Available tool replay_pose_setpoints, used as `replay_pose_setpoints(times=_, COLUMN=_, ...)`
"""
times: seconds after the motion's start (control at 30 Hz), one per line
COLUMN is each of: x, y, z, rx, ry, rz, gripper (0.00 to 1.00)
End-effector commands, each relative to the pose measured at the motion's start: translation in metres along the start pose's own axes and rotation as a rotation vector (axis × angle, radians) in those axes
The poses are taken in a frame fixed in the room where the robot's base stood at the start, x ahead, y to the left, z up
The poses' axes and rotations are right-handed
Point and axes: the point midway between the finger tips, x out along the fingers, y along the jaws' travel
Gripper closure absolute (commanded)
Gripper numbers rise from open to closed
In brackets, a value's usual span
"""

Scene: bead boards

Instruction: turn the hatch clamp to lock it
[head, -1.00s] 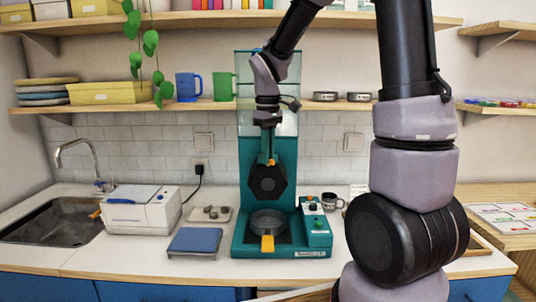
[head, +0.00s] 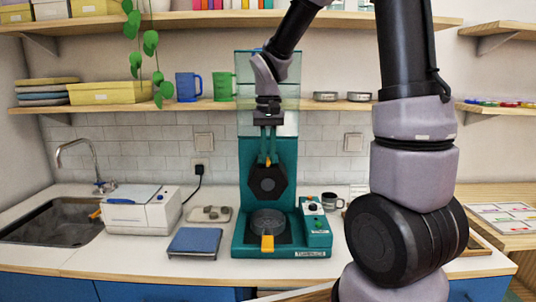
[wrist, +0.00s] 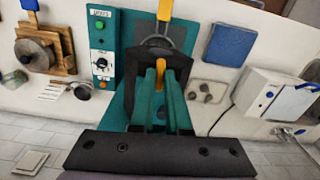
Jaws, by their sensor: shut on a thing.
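The teal machine (head: 253,215) stands on the counter, with a black hexagonal part (head: 268,184) on its upright. The small yellow clamp (head: 268,161) shows just above the hexagonal part. My gripper (head: 268,157) points down in front of the upright and is shut on the clamp. In the wrist view, the yellow clamp (wrist: 160,72) sits between my two teal fingers (wrist: 161,82). The fingers hide part of the clamp, so its exact angle is hard to tell.
A round grey pan (head: 267,221) with a yellow handle (head: 267,243) sits on the machine's base. A control box (head: 316,226) stands at right. A blue pad (head: 195,241) and a white device (head: 142,212) are at left. A shelf (head: 160,105) runs behind my arm.

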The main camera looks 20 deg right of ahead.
Motion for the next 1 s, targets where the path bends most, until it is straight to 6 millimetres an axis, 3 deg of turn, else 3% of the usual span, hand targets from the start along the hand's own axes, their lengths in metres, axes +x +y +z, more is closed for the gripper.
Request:
replay_pose_setpoints(times=0.77, x=-0.0011, y=0.0002, z=-0.0009, rx=0.096, ry=0.003, rz=-0.002, gripper=1.00)
replay_pose_setpoints(times=0.8, x=-0.0011, y=0.0002, z=-0.0009, rx=0.096, ry=0.003, rz=-0.002, gripper=0.71)
replay_pose_setpoints(times=0.83, x=-0.0010, y=0.0002, z=-0.0009, rx=0.096, ry=0.003, rz=-0.002, gripper=0.60)
replay_pose_setpoints(times=1.0, x=-0.0006, y=0.0001, z=-0.0005, rx=0.095, ry=0.002, rz=-0.001, gripper=0.56)
